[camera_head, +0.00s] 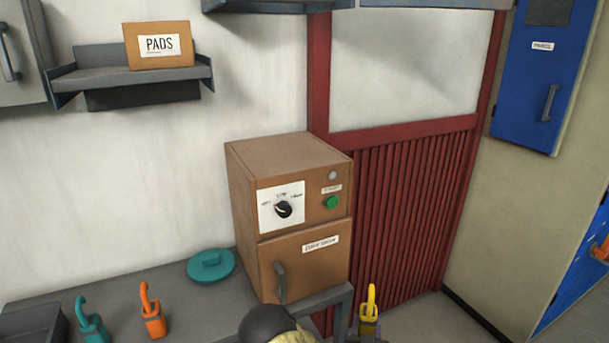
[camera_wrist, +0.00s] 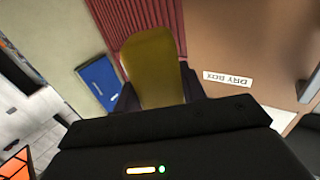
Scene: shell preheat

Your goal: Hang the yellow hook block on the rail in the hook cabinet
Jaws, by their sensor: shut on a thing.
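The yellow hook block (camera_head: 369,303) is at the bottom of the head view, just right of the brown dry box, with its hook pointing up. My gripper (camera_head: 368,329) is shut on its lower part, mostly cut off by the frame's edge. In the wrist view, the yellow block (camera_wrist: 152,68) sits between the two dark fingers of my gripper (camera_wrist: 160,90). No cabinet labelled as the hook cabinet and no rail are readable in these views.
The brown dry box (camera_head: 300,240) stands shut on the grey bench (camera_head: 185,300). A teal hook block (camera_head: 90,322), an orange hook block (camera_head: 152,312) and a teal lid (camera_head: 211,265) lie left of it. A blue cabinet (camera_head: 535,90) hangs on the right wall.

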